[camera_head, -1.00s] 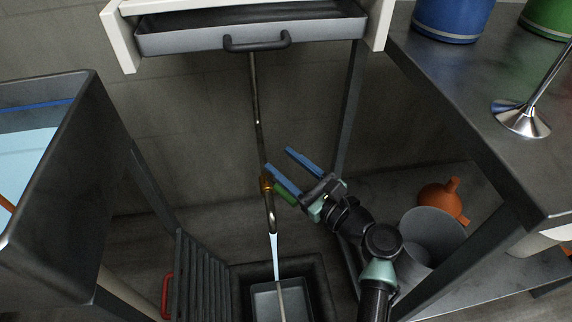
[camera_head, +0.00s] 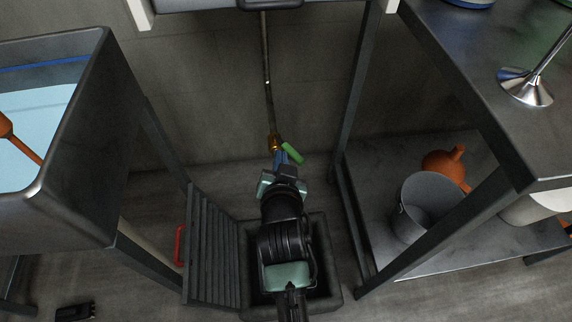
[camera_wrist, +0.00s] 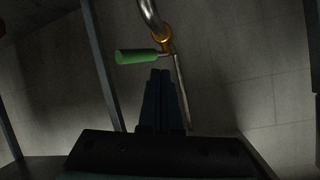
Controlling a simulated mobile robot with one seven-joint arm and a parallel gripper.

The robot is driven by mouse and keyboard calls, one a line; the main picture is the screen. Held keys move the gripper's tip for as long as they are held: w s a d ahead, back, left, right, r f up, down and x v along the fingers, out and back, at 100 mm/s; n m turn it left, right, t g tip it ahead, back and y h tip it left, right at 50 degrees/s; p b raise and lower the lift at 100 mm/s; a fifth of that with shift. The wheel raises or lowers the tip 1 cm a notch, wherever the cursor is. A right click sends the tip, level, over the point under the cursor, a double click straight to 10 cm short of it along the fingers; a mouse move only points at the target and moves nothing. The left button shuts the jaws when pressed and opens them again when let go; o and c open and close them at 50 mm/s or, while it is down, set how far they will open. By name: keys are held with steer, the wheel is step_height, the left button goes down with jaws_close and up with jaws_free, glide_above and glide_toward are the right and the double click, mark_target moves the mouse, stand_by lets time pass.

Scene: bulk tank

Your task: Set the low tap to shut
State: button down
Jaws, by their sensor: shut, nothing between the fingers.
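The low tap is a brass fitting (camera_head: 274,143) on a thin vertical pipe, with a green lever handle (camera_head: 292,153) slanting down to the right. In the wrist view the brass body (camera_wrist: 164,38) sits by a bent metal spout, and the green handle (camera_wrist: 137,56) sticks out to the left, across the pipe. My gripper (camera_head: 281,156) is shut and empty, its blue fingers close to the tap. In the wrist view its fingertips (camera_wrist: 161,72) lie just below the handle; contact cannot be told. My arm hides the spout outlet and any water below it in the head view.
A dark floor basin (camera_head: 333,297) lies under my arm, with a slatted grate (camera_head: 212,250) leaning at its left. A water-filled tank (camera_head: 75,195) stands left.

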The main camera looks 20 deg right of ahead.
mark_target(293, 154)
steer(key=s+a+f+n+t+h, duration=0.1)
steer(key=s+a+n, duration=0.35)
steer(key=n, duration=0.45)
steer(key=s+a+f+n+t+h, duration=0.1)
steer(key=s+a+n+h, duration=0.3)
steer(key=n, duration=0.6)
steer(key=w+d, duration=0.2)
steer(key=d, duration=0.1)
steer(key=w+d+f+y+b, duration=0.1)
steer(key=w+d, duration=0.2)
steer(key=w+d+y, duration=0.1)
steer(key=w+d, duration=0.1)
steer(key=w, duration=0.1)
steer(key=shift+w+d+f+b, duration=0.25)
steer(key=shift+d+b, duration=0.15)
steer(key=shift+w+d+f, duration=0.1)
steer(key=shift+w+d, duration=0.05)
steer(key=shift+d, duration=0.35)
